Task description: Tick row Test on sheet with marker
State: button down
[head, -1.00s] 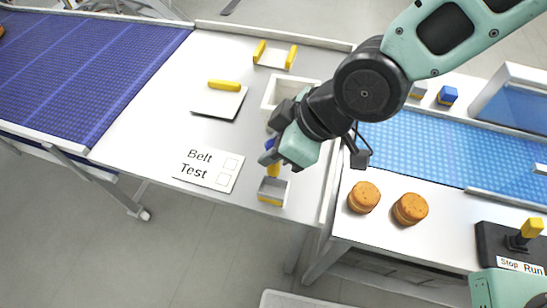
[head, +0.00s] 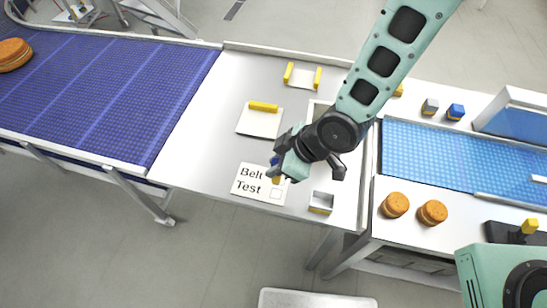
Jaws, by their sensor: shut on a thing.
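The white sheet (head: 248,189) lies on the table with the rows "Belt" and "Test". An empty box shows at the right of the Test row; the Belt row's box is hidden behind my gripper. My gripper (head: 277,173) is over the upper right part of the sheet. It is shut on the marker (head: 276,180), whose yellow part shows below the gripper with a bit of blue above. I cannot tell whether the marker touches the sheet.
A small open holder (head: 321,203) stands right of the sheet. A white board with a yellow bar (head: 263,106) and a yellow-sided holder (head: 302,77) lie behind. A blue belt (head: 110,90) is at left. Round filled cakes (head: 395,205) sit at right.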

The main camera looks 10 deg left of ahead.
aim_at(277, 179)
jog(key=shift+f+b, duration=1.75)
jog(key=shift+f, duration=1.1)
jog(key=shift+f+b, duration=0.6)
jog(key=shift+r, duration=0.1)
jog(key=shift+r+p, duration=2.4)
jog(key=shift+r, duration=1.1)
